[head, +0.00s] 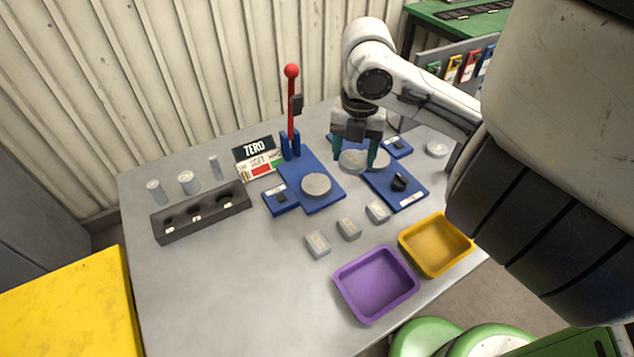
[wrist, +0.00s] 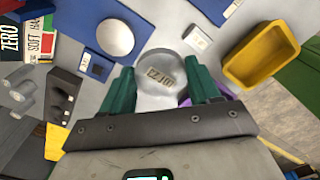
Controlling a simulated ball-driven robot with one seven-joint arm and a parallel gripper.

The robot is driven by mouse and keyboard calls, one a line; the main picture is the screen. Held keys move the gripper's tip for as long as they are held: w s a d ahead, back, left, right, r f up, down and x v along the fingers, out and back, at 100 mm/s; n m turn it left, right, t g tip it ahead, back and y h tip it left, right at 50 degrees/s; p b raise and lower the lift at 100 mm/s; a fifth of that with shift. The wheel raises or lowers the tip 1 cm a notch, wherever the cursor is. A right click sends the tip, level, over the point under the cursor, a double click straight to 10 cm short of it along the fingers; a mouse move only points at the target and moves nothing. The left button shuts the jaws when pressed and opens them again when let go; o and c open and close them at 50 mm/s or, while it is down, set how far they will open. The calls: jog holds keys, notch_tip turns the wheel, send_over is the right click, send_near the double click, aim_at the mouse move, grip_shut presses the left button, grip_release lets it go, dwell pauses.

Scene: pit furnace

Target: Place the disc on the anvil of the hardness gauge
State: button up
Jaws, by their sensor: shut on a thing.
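My gripper (head: 356,153) is shut on a pale grey disc (head: 353,162). In the wrist view the disc (wrist: 160,80) lies between the green fingertips (wrist: 162,85), its stamped label facing the camera. A blue stand (head: 325,197) with an upright red-knobbed lever (head: 291,105) appears to be the hardness gauge. Its round silver anvil (head: 316,185) looks bare, and the anvil also shows in the wrist view (wrist: 115,38). The held disc is right of this anvil and apart from it in the head view. The height between them is hard to tell.
Beside the lever is a ZERO and SOFT/HARD sign (head: 256,156). Another blue base (head: 408,198) with a black knob is at right. A dark rack (head: 200,216), a purple tray (head: 375,285), a yellow tray (head: 435,245) and small blocks (head: 348,229) stand around. The front-left table is clear.

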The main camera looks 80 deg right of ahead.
jog(key=shift+w+d+f+b, duration=0.15)
jog(key=shift+w+f+b, duration=0.35)
jog(key=shift+f+b, duration=0.05)
jog(key=w, duration=0.3)
send_over(317, 182)
jog(key=f, duration=0.5)
jog(key=shift+s+p, duration=0.35)
jog(key=shift+s, duration=0.05)
jog(key=shift+w+f, duration=0.25)
jog(key=shift+f, duration=0.1)
jog(key=shift+w+f, duration=0.15)
jog(key=shift+f, duration=0.8)
jog(key=shift+w+f, duration=0.1)
jog(key=shift+f, duration=0.8)
jog(key=shift+f, duration=0.2)
jog(key=o, duration=1.3)
jog(key=shift+o, duration=0.2)
